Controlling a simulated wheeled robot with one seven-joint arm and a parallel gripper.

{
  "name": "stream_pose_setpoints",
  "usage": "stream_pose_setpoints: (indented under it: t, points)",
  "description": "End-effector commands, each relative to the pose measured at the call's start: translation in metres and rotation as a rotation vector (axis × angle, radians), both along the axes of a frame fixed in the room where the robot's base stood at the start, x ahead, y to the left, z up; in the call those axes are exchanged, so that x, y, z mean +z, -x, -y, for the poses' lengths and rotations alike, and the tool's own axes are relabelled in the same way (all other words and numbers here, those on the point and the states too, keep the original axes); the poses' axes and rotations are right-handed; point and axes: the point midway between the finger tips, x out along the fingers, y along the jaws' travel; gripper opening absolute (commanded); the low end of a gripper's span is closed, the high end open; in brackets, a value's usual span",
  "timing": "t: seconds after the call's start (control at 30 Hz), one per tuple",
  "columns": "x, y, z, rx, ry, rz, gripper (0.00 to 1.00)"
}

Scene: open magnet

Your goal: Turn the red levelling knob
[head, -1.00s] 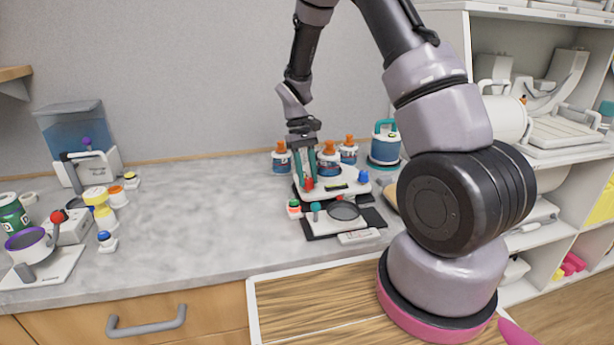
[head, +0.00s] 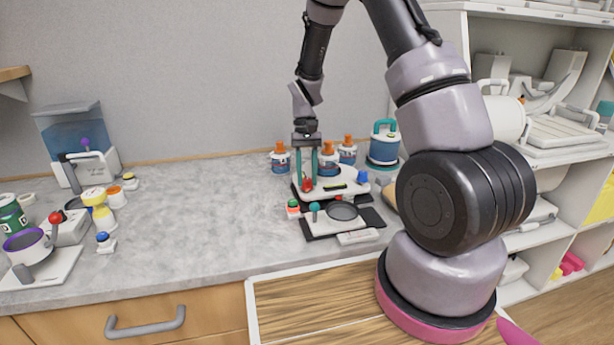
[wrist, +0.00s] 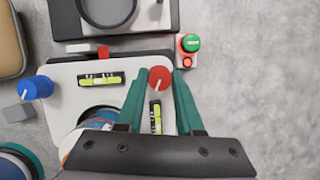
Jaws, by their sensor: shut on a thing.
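The red levelling knob (wrist: 160,78) is at a corner of the white plate (wrist: 68,76) of the levelling stand. It also shows in the head view (head: 307,185), partly covered by the fingers. My gripper (wrist: 158,77) has its two teal fingers on either side of the knob and is shut on it. The knob's white pointer line slants in the wrist view. Two yellow-green spirit levels (wrist: 101,80) lie on the plate, one of them between my fingers. A blue knob (wrist: 37,88) is at another corner. My gripper (head: 309,182) points down in the head view.
A pan device (head: 343,211) stands in front. Orange-capped jars (head: 280,158) and a teal-handled container (head: 385,142) stand behind.

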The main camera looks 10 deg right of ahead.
Motion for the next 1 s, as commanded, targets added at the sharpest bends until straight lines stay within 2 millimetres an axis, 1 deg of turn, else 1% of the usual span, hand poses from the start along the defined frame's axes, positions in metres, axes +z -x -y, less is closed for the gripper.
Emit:
stream_pose_setpoints:
  t: [0.17,0.2,0.27,0.57,0.67,0.77,1.0]
  points:
    - [0.000,0.000,-0.001,0.001,-0.001,0.001,0.00]
    - [0.000,0.000,-0.001,0.001,-0.001,0.001,0.43]
    - [0.000,0.000,-0.001,0.001,-0.001,0.001,0.66]
    - [0.000,0.000,0.000,0.002,-0.001,0.000,0.66]
    - [0.005,-0.002,0.000,0.001,-0.001,0.001,0.66]
    - [0.018,-0.007,0.001,0.001,-0.002,0.004,0.66]
    - [0.063,-0.025,0.004,0.001,-0.002,0.005,0.66]
